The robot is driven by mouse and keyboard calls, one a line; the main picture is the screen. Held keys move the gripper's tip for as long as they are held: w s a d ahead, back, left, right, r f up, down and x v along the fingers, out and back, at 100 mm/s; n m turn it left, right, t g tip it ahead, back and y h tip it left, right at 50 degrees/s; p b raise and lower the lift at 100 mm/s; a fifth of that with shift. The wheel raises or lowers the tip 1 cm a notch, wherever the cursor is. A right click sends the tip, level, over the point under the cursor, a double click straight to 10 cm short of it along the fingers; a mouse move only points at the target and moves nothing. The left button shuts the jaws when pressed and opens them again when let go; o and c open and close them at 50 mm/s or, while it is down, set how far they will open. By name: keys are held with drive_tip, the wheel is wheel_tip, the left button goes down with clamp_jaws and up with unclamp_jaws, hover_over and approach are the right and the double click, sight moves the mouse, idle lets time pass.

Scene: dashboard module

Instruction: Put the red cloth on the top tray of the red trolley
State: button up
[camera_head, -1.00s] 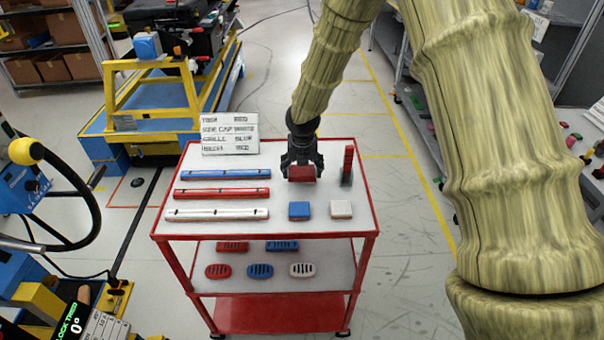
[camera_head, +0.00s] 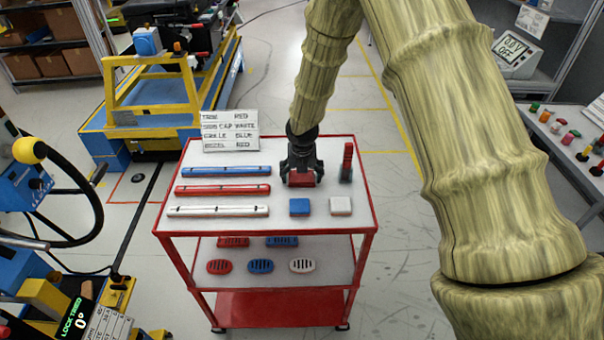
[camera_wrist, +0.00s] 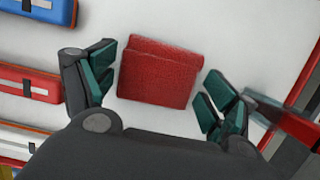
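The red cloth (camera_wrist: 157,75) is a folded, rough-textured square piece. In the wrist view it lies between my fingers against the pale top tray, with a gap on each side. In the head view the red cloth (camera_head: 302,180) shows under my gripper (camera_head: 301,176), at the rear middle of the tray. My gripper (camera_wrist: 160,90) is open, its green-padded fingers apart on either side of the cloth. The red trolley (camera_head: 365,246) has a white top tray (camera_head: 240,226) with a red rim.
Blue, red and white bars (camera_head: 222,190) lie left on the tray. A blue square (camera_head: 300,207) and a white square (camera_head: 340,206) lie in front of the gripper. An upright red-and-dark item (camera_head: 347,160) stands close right. A sign (camera_head: 230,131) stands at the back left.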

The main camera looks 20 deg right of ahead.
drive_tip(key=shift+o, duration=0.4)
drive_tip(key=shift+r, duration=0.1)
drive_tip(key=b+v, duration=0.2)
drive_tip(key=v, duration=1)
